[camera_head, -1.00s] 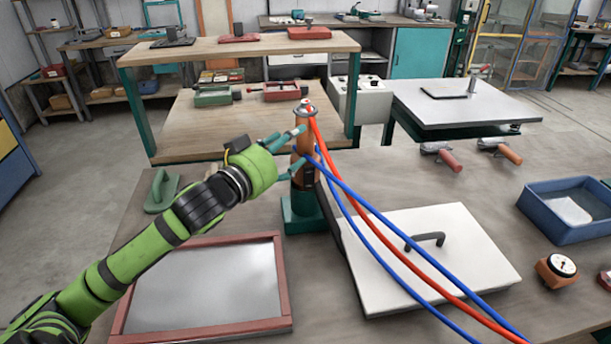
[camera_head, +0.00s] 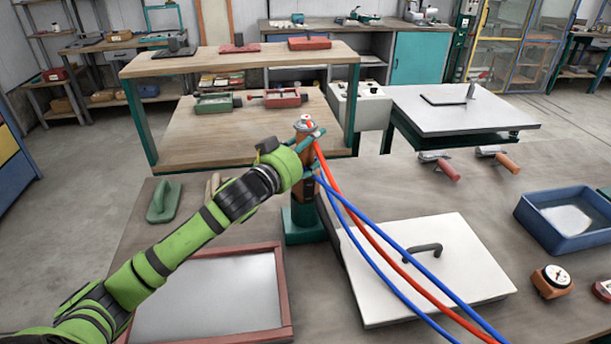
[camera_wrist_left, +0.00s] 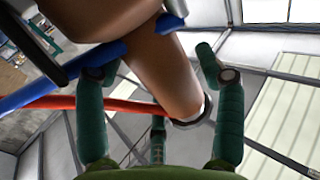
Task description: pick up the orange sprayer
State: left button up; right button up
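The orange-brown sprayer (camera_head: 306,154) stands upright in a dark green holder (camera_head: 303,226) on the near table, with red and blue hoses running from it to the lower right. My left gripper (camera_head: 310,158) is at the sprayer's upper body, its fingers partly hidden behind its own wrist. In the left wrist view, the sprayer body (camera_wrist_left: 165,70) lies between the spread green fingers of my gripper (camera_wrist_left: 158,62). The fingers look open around it, with a gap at the right finger; contact at the left finger is unclear. My right gripper is not in view.
A white lidded panel (camera_head: 450,270) with a dark handle lies right of the holder, under the hoses. A red-framed tray (camera_head: 285,300) lies below my left arm. A green handled tool (camera_head: 163,202) is at left; a blue bin (camera_head: 536,226) and gauge (camera_head: 550,281) are at right.

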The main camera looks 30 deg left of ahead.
pick_arm(q)
jog(key=c, duration=1.3)
jog(key=shift+r, duration=0.25)
grip_shut()
